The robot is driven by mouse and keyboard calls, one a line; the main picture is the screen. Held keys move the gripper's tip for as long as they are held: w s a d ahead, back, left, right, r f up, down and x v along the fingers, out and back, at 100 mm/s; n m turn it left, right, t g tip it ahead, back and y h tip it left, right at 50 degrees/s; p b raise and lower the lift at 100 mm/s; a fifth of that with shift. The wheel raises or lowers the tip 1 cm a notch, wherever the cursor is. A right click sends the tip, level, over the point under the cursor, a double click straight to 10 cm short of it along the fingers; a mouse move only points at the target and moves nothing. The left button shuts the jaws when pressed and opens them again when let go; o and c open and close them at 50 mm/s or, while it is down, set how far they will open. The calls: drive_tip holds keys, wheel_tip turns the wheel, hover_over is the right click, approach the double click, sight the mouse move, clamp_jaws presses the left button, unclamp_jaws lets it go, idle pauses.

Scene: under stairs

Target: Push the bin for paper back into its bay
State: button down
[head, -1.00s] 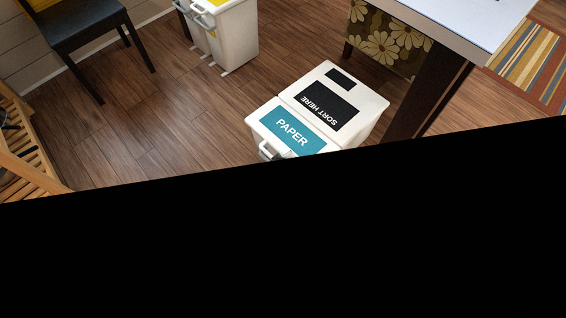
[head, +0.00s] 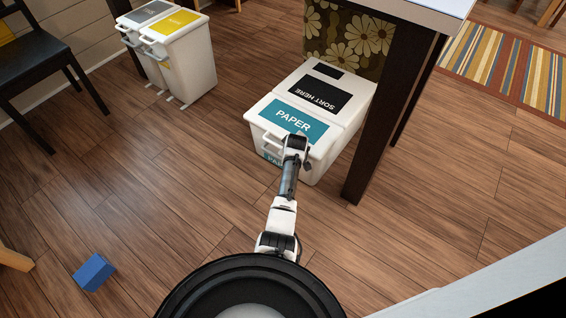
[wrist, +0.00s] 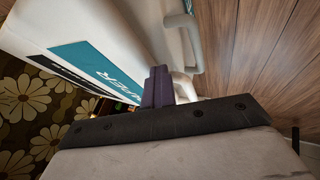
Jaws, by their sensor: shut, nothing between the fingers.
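The paper bin (head: 293,117) is white, with a teal PAPER label and a black SORT HERE label on top. It stands on the floor beside a dark table leg (head: 385,110). My gripper (head: 297,140) is at the bin's near end, close to its handle (head: 270,143). In the wrist view, my shut fingers (wrist: 157,72) overlap the bin's end (wrist: 120,30) near its pale handle (wrist: 187,85). I cannot tell whether they touch it. The fingers hold nothing. I cannot make out a distinct bay; a floral panel (head: 350,40) is behind the bin.
Two more white bins with grey and yellow lids (head: 180,60) stand at the upper left. A dark chair (head: 30,70) is at the left edge. A blue block (head: 94,272) lies on the floor. A striped rug (head: 510,75) is at the right. Floor around the bin is mostly open.

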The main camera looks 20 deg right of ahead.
drive_tip(key=shift+w+d+r+b, duration=0.2)
drive_tip(key=shift+w+d+b, duration=0.4)
drive_tip(key=shift+d, duration=0.25)
drive_tip(key=shift+w+r, duration=0.1)
